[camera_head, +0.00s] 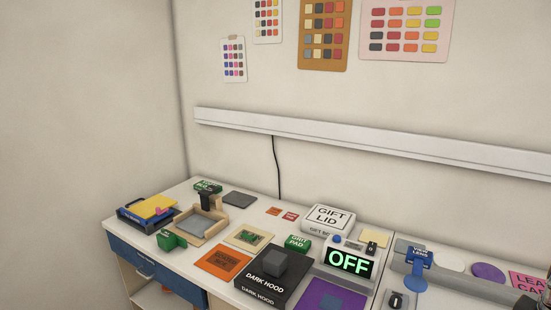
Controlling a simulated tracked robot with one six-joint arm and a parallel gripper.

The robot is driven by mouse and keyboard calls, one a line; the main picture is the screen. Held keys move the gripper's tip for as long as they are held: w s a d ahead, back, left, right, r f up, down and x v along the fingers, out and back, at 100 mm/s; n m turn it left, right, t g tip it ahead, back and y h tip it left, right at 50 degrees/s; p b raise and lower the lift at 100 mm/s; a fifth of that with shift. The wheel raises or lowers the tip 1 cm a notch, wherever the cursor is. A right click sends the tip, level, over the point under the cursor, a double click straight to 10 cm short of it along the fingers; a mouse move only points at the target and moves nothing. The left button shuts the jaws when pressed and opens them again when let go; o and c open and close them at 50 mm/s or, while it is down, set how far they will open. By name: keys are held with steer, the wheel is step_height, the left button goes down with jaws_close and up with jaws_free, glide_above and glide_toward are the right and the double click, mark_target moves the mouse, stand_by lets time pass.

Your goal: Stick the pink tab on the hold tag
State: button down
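A small pink piece (162,210), which may be the pink tab, shows at the front right edge of a yellow pad (150,204) on the left of the bench. The pad lies on a blue and dark stack. I cannot tell for sure which item is the hold tag. A small red tag (290,216) with pale, unreadable lettering lies flat near the back middle of the bench. A small orange tag (273,211) lies just left of it. My gripper cannot be made out in this view.
A black DARK HOOD box (273,288), an OFF display (348,262), a white GIFT LID box (330,218) and a green GRIT PAD box (297,243) crowd the bench (232,214). A blue-handled device (416,270) and pink LEAD card (530,283) are at right.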

steer(key=shift+f, duration=0.45)
stand_by(0.7)
steer(key=shift+r, duration=0.1)
step_height(320, 180, up, 7)
stand_by(1.1)
steer(key=shift+d, duration=0.1)
steer(key=s+a+f, duration=0.1)
steer(key=a+f, duration=0.1)
steer(key=shift+s+a+n, duration=0.3)
steer(key=shift+s+n, duration=0.05)
steer(key=shift+n, duration=0.05)
steer(key=s+a+r+n+t, duration=0.2)
steer(key=a+r+n, duration=0.1)
steer(key=a, duration=1)
steer(key=s+a+r+n+t, duration=0.1)
steer(key=a+r+n, duration=0.3)
steer(key=a, duration=0.9)
steer(key=s+a+r+n+t, duration=0.2)
steer(key=a+r+n, duration=0.2)
steer(key=a, duration=1)
steer(key=shift+s+r+t, duration=0.3)
steer(key=shift+s+r, duration=0.05)
steer(key=shift+r, duration=0.3)
